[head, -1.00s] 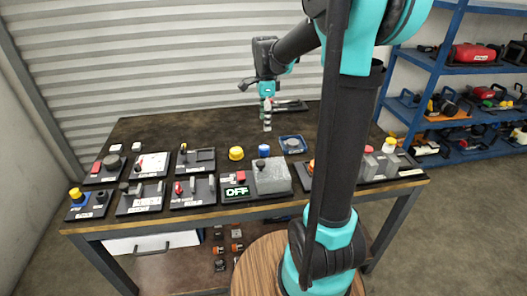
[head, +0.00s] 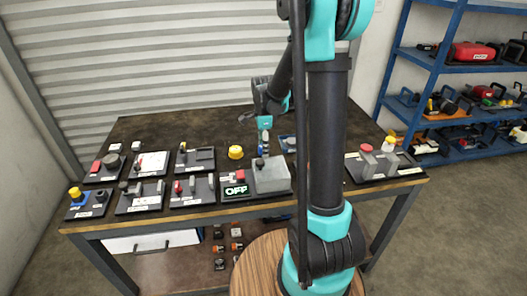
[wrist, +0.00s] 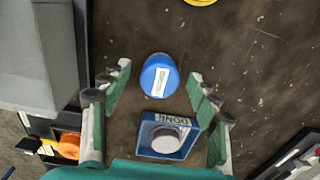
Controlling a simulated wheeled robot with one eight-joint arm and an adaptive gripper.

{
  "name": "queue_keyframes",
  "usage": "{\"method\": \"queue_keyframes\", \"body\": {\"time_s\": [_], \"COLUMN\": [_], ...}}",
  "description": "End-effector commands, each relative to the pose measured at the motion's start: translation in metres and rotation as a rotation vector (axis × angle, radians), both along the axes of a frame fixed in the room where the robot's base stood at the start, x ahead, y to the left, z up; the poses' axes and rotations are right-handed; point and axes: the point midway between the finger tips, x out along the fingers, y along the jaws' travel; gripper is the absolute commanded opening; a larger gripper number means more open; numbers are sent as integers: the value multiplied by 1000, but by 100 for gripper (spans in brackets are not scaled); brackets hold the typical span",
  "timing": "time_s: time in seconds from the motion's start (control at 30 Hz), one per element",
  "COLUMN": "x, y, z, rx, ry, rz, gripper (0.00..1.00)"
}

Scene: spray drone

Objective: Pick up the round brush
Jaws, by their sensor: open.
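A blue round piece with a white label (wrist: 165,68) stands on the dark table top, seen from above in the wrist view. Its label is too small to read, so I cannot tell for sure that it is the round brush. My gripper (wrist: 160,82) is open and empty, its fingers on either side of this piece in the picture and apart from it. In the head view, my gripper (head: 264,136) is just above the blue piece, which is partly hidden there. A blue square tray (wrist: 148,152) holding a grey round disc (wrist: 166,140) lies close by.
A grey block (head: 272,178) stands on a panel with a lit OFF sign (head: 236,190). A yellow round piece (head: 235,152) is left of my gripper. Several switch panels fill the table's left side. The table's back left is clear.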

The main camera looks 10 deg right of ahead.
Motion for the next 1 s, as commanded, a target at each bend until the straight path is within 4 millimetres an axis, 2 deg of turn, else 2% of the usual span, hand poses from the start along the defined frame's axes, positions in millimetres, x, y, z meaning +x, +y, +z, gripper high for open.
{"method": "queue_keyframes", "body": {"time_s": [0.1, 0.33, 0.8, 1.0], "x": [0, 0, 0, 0], "y": [0, 0, 0, 0], "z": [-7, -7, -7, -6], "rx": [0, 0, 0, 0], "ry": [0, 0, 0, 0], "rz": [0, 0, 0, 0], "gripper": [61, 60, 3, 3]}}
